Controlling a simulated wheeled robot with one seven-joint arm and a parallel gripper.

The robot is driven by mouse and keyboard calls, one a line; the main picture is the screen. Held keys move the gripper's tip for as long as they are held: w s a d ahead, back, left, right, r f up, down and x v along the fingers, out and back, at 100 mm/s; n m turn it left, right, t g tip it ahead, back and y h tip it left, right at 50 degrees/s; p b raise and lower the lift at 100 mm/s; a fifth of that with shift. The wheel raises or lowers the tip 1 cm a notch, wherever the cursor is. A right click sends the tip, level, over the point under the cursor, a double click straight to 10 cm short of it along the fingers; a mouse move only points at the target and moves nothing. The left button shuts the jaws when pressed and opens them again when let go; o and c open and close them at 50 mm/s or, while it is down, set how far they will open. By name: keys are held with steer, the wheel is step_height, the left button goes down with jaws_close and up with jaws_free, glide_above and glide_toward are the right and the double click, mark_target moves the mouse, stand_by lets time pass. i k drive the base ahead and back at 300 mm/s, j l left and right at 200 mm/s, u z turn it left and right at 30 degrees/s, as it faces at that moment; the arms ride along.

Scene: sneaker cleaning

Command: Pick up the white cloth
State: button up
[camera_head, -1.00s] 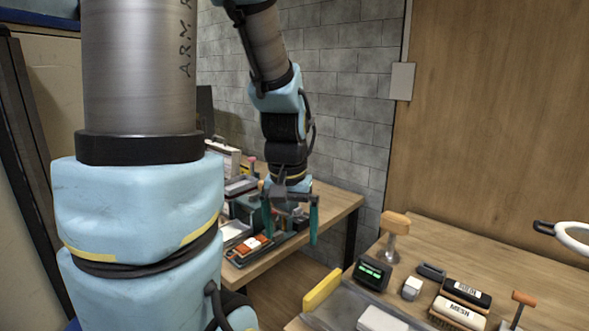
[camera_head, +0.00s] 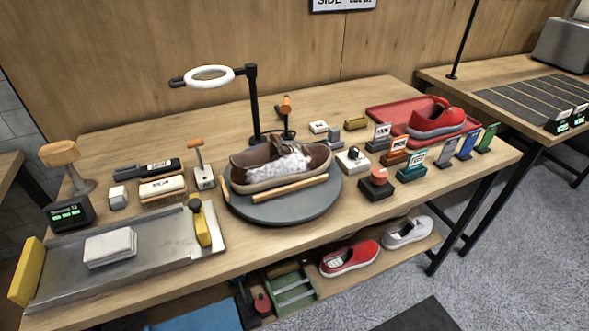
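A folded white cloth (camera_head: 110,247) lies on the left part of a grey metal tray (camera_head: 150,268) at the front left of the wooden table. It looks like a small flat stack, with nothing on top of it. My gripper is outside the current view, so its distance from the cloth and its state cannot be seen.
A yellow block (camera_head: 27,271) stands at the tray's left end, and a yellow-and-black tool (camera_head: 201,226) lies at its right. Brushes (camera_head: 162,188) and a small display (camera_head: 69,213) sit behind. A brown sneaker (camera_head: 280,165) rests on a round turntable (camera_head: 285,208).

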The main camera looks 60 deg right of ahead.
mark_target(109, 248)
steer(key=z, duration=1.95)
steer(key=k, duration=0.15)
steer(key=l, duration=0.45)
steer(key=i+l, duration=0.15)
steer(key=l, duration=0.25)
steer(key=u, duration=0.4)
steer(key=l+u, duration=0.15)
steer(key=u, duration=0.7)
steer(key=l+u, duration=0.15)
steer(key=u, duration=0.25)
